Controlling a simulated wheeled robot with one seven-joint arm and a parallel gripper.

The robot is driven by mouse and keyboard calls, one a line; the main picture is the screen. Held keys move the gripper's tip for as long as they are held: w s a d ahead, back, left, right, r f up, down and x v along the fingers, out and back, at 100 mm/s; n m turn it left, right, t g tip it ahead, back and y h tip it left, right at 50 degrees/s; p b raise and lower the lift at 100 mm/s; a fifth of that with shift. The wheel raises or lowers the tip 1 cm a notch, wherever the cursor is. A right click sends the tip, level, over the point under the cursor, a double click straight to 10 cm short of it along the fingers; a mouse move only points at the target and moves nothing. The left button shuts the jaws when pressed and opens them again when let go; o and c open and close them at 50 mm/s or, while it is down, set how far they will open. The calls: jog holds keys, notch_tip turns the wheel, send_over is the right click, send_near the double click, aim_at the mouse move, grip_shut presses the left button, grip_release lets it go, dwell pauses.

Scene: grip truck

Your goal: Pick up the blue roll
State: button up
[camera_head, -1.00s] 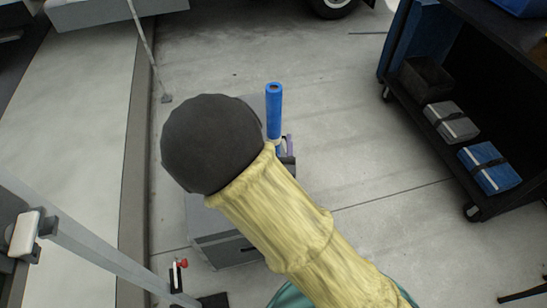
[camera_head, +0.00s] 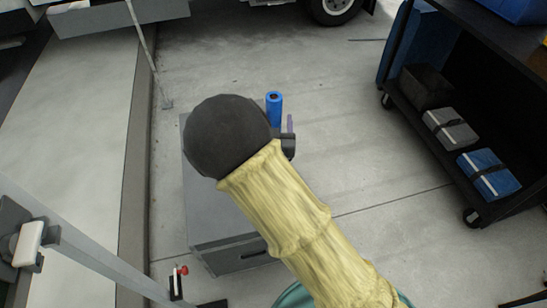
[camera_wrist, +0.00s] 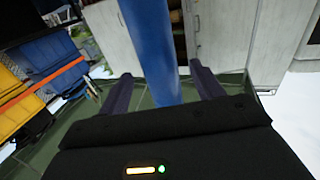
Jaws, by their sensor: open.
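The blue roll (camera_head: 274,108) is an upright blue cylinder with a dark hole in its top end. In the head view its lower part is hidden behind my arm and gripper. In the wrist view the blue roll (camera_wrist: 152,45) runs down between the two dark purple fingers of my gripper (camera_wrist: 160,78). The fingers are apart, one on each side of the roll, with visible gaps, so it is not clasped. In the head view only a bit of my gripper shows, with one purple finger just right of the roll.
A grey box (camera_head: 222,244) lies below my arm. A dark cart (camera_head: 465,205) with a blue case (camera_head: 488,174), a grey case (camera_head: 450,129) and a black bin (camera_head: 426,87) stands at right. A vehicle wheel (camera_head: 335,8) is at the top. Concrete floor between is clear.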

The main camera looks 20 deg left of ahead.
dwell(0.3)
jog(key=shift+p+x, duration=1.45)
jog(key=shift+x, duration=1.2)
jog(key=shift+f, duration=0.25)
grip_shut()
